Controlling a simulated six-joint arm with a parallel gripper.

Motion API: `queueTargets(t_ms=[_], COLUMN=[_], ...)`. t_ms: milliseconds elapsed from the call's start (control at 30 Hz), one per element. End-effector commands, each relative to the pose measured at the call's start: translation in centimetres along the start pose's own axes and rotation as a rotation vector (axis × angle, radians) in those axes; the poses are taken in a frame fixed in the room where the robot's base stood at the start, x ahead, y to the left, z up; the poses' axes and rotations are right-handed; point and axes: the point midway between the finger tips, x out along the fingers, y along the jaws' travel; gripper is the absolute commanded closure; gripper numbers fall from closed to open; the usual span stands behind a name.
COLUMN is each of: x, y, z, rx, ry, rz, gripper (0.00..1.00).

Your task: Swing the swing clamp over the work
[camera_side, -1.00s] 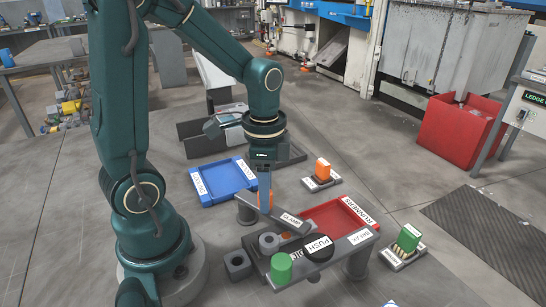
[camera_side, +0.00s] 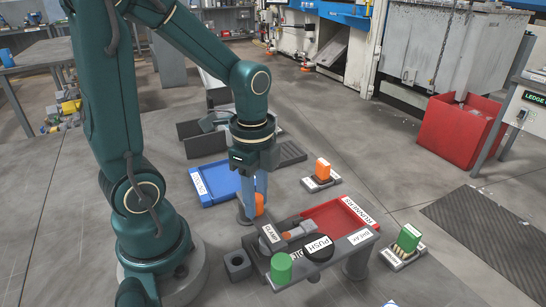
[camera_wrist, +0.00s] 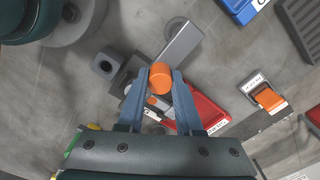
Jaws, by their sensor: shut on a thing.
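My gripper (camera_side: 258,198) points down at the left end of the grey fixture (camera_side: 331,252), and in the wrist view its two blue fingers (camera_wrist: 160,85) are shut on an orange knob (camera_wrist: 160,77). The knob also shows in the side view (camera_side: 260,204). The swing clamp (camera_side: 271,234), a grey arm with a white CLAMP label, lies just below and right of the knob, above the fixture's left part. A grey part with some orange (camera_side: 302,229) is beside it. The fingers hide how knob and clamp join. What is under the clamp is hidden.
A black PUSH button (camera_side: 319,250) and green cylinder (camera_side: 281,268) stand on the fixture. A red tray (camera_side: 328,216) is behind, a blue tray (camera_side: 213,183) at back left. A grey block (camera_side: 237,264) is at left.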

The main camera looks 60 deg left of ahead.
Motion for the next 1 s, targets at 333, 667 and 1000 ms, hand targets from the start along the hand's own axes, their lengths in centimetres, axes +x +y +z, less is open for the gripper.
queueTargets(t_ms=[333, 667, 1000], x=[-0.1, -0.1, -3.6], y=[0.0, 0.0, -0.1], z=[0.0, 0.0, 0.0], rx=[0.001, 0.001, 0.001], ry=[0.0, -0.001, 0.001], rz=[0.001, 0.001, -0.003], gripper=[0.36, 0.36, 0.36])
